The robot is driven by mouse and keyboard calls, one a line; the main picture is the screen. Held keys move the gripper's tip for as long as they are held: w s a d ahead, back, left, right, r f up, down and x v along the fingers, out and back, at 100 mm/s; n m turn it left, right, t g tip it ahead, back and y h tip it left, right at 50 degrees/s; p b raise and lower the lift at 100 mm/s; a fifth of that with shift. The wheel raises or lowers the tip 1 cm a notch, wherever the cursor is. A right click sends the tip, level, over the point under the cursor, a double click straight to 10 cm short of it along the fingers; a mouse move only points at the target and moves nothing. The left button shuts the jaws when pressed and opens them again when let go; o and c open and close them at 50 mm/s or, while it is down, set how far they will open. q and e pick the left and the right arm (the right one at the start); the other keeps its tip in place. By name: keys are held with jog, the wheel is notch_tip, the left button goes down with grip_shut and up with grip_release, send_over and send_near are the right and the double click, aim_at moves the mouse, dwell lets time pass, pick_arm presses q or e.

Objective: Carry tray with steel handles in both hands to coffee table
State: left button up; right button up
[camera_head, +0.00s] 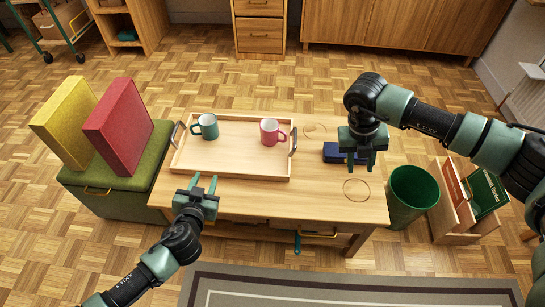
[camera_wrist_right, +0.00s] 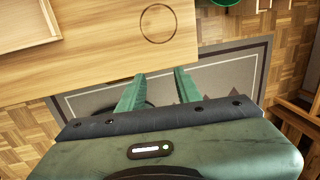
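The wooden tray (camera_head: 236,171) with steel handles lies on the wooden table (camera_head: 340,205). One handle (camera_head: 177,133) is at its left end and the other (camera_head: 293,141) at its right end. A teal mug (camera_head: 207,126) and a pink mug (camera_head: 270,132) stand in it. My left gripper (camera_head: 202,184) is open and empty at the tray's front left edge. My right gripper (camera_head: 362,165) is open and empty, right of the tray, above the table. In the right wrist view its fingers (camera_wrist_right: 158,92) are apart, and a tray corner (camera_wrist_right: 30,28) shows at upper left.
A dark blue box (camera_head: 334,153) lies on the table by my right gripper. A green bin (camera_head: 410,190) and a crate with books (camera_head: 455,205) stand to the right. A green ottoman (camera_head: 120,200) holding red and yellow boxes stands left. Floor behind the table is clear.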

jog(key=r, duration=0.2)
jog(key=a+r, duration=0.1)
jog(key=r, duration=0.2)
jog(key=shift+w+a+r, duration=0.15)
jog(key=shift+w+r, duration=0.05)
jog(key=shift+r, duration=0.1)
